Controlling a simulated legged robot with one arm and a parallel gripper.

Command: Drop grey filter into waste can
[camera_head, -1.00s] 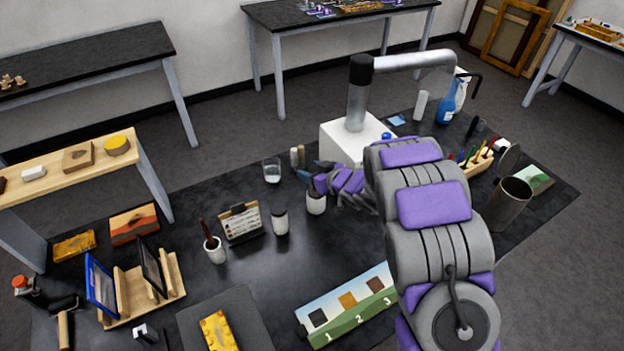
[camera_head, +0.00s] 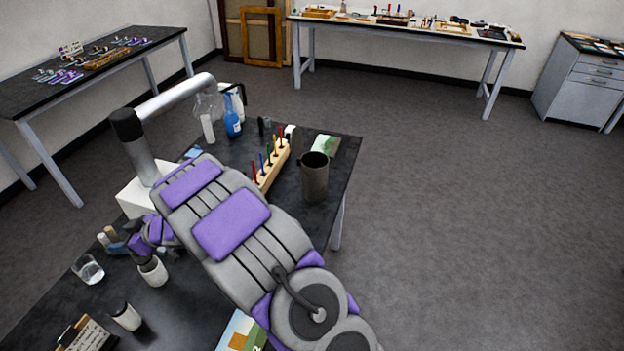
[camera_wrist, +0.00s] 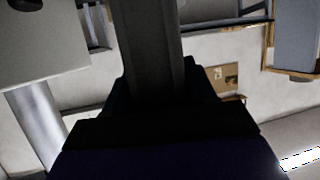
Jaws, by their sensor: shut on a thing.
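The waste can (camera_head: 314,180) is a dark, open-topped cylinder standing upright near the right edge of the black table in the head view. My gripper (camera_head: 124,246) is far to its left, low behind my bent arm, near the white jars and the glass. In the wrist view my gripper (camera_wrist: 152,95) is shut on a dark grey, straight-sided piece, which I take as the grey filter (camera_wrist: 152,45). It points away from the dark jaws. The filter cannot be made out in the head view, and the jaws are small there.
A rack of coloured tools (camera_head: 270,165) stands just left of the can. A glass (camera_head: 88,269) and a white jar (camera_head: 153,271) are close to my gripper. Open floor lies to the right.

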